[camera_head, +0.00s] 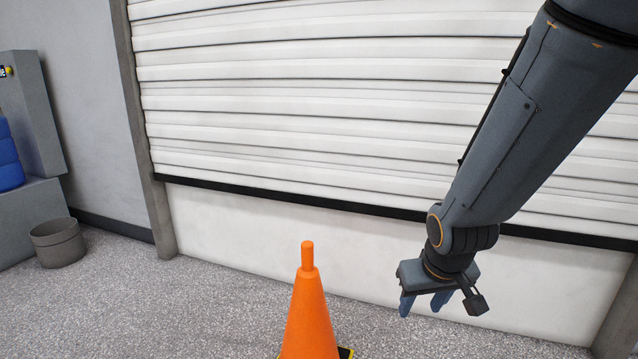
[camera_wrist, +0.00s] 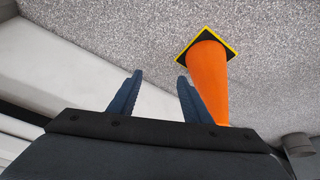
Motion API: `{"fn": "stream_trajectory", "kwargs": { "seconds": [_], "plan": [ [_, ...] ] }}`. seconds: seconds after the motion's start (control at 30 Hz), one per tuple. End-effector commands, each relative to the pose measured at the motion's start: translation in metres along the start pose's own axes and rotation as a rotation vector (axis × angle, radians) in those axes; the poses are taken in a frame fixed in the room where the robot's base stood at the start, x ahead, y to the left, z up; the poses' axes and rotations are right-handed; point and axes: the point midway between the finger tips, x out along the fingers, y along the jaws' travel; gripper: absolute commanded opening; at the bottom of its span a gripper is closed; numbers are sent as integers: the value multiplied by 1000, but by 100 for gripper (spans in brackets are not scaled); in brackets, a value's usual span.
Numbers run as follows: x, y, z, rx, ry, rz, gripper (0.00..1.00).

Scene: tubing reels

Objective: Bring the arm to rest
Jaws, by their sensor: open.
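My arm (camera_head: 545,110) reaches down from the upper right in the head view, in front of the roller shutter. My gripper (camera_head: 424,305) hangs at its end, pointing down, above the floor. In the wrist view my gripper (camera_wrist: 158,90) shows two blue fingers well apart with nothing between them. It is open and empty. In the head view it is to the right of an orange cone and apart from it.
The orange cone (camera_head: 309,315) stands on the speckled floor; it also shows in the wrist view (camera_wrist: 208,75) on its black and yellow base. A white roller shutter (camera_head: 300,100) fills the back. A grey bin (camera_head: 57,243) and blue reels (camera_head: 8,160) are at left.

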Motion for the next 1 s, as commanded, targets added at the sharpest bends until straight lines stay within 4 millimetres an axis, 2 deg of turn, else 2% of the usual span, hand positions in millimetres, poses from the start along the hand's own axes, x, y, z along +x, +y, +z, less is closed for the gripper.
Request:
{"fn": "stream_trajectory", "kwargs": {
  "seconds": [0.2,0.37,0.57,0.8,1.0],
  "plan": [
    [-33,-19,61,103,-168,-38,44],
    [-52,-54,58,27,-176,-73,44],
    [-82,-102,66,-71,-200,-124,44],
    [-134,-169,92,-233,-243,-205,44],
    [-165,-199,114,-324,-272,-249,44]
  ]
}}
